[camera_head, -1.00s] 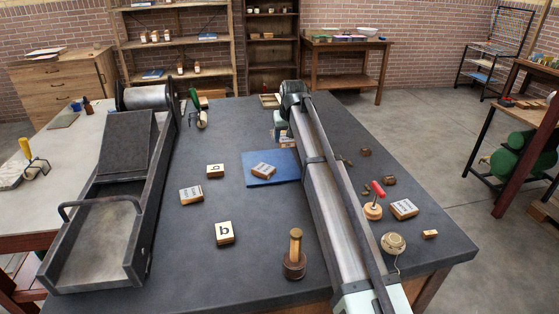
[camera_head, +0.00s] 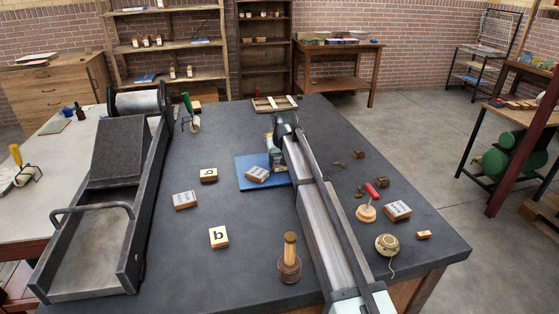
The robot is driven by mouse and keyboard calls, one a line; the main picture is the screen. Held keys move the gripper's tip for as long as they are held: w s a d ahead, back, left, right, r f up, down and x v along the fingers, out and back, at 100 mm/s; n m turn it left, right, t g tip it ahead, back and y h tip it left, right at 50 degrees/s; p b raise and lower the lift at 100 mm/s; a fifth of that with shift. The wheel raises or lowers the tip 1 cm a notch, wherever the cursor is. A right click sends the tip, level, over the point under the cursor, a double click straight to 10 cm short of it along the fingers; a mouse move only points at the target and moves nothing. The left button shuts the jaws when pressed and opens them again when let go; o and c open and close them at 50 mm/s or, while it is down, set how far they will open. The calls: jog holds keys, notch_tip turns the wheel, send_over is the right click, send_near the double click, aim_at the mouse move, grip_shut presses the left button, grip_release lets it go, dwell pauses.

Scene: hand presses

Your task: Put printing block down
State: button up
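One printing block (camera_head: 257,174) with a grey printed top lies on the blue mat (camera_head: 246,186), apart from my gripper. My gripper (camera_head: 277,168) points down at the right part of the mat, beside that block. My arm hides part of it, and I cannot tell whether its fingers are open or hold anything. More printing blocks lie on the dark table: one with a letter (camera_head: 209,175), one with a grey printed top (camera_head: 184,200), one marked "b" (camera_head: 219,238), and one at the right (camera_head: 397,210).
A long metal press (camera_head: 90,240) with a roller fills the table's left side. A green-handled brayer (camera_head: 190,115) and a wooden tray (camera_head: 274,103) are at the back. A wooden-handled tool (camera_head: 289,258), a red-handled tool (camera_head: 367,212) and a twine ball (camera_head: 387,244) stand near the front.

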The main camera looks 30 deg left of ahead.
jog(key=shift+f, duration=0.1)
jog(key=o, duration=1.1)
jog(key=v, duration=1.2)
jog(key=o, duration=0.3)
